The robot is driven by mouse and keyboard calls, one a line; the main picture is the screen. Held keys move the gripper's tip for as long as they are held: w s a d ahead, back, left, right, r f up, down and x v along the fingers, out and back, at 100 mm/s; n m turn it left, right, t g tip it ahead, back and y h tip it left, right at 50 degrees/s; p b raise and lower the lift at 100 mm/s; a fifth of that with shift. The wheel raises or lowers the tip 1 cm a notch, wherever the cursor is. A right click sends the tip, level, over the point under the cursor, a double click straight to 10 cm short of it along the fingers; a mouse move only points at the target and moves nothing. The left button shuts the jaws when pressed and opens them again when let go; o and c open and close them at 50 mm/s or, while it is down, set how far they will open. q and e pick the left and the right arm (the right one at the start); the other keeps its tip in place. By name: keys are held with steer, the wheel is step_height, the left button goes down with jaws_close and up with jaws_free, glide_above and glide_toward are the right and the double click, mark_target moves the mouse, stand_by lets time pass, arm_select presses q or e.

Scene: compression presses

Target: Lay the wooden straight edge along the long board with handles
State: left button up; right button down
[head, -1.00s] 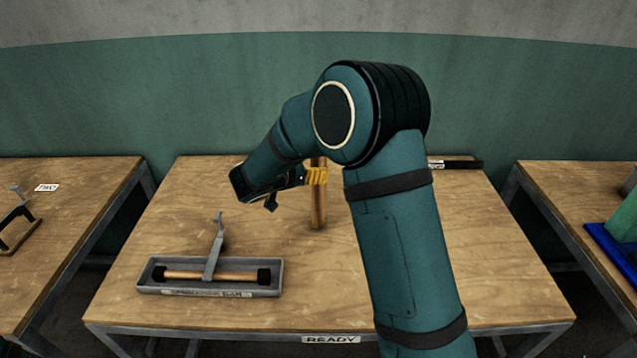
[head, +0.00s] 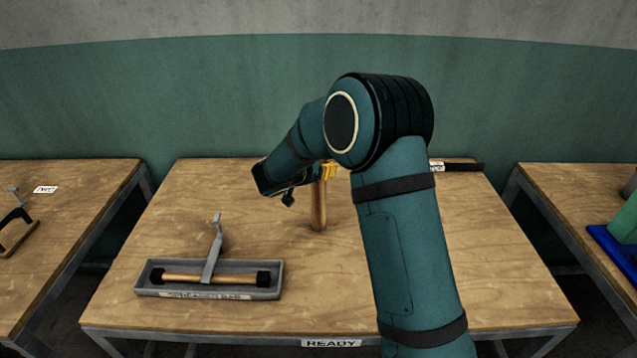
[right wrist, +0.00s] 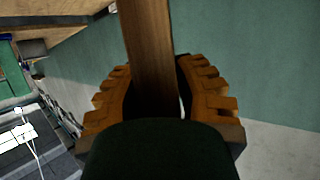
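The wooden straight edge (head: 319,208) shows in the head view as a narrow brown bar below my right gripper (head: 328,171). Its upper part is hidden by the gripper and arm. In the right wrist view the straight edge (right wrist: 150,50) runs between the two orange ridged fingers of the right gripper (right wrist: 157,90), which close on it from both sides. I cannot tell whether its lower end touches the table. No long board with handles is plain to see. A dark long piece (head: 462,167) with a label lies at the table's back right, partly behind my arm. My left gripper is not in view.
A grey tray (head: 210,294) on the table's front left holds a wooden rod (head: 205,278) with black ends, and a metal lever (head: 214,245) stands over it. The front middle of the table is clear. Side tables stand left and right; the right one bears a blue tray (head: 612,250).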

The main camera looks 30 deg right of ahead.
stand_by(0.4)
step_height(320, 180, up, 10)
steer(key=p, duration=0.2)
steer(key=shift+p, duration=0.3)
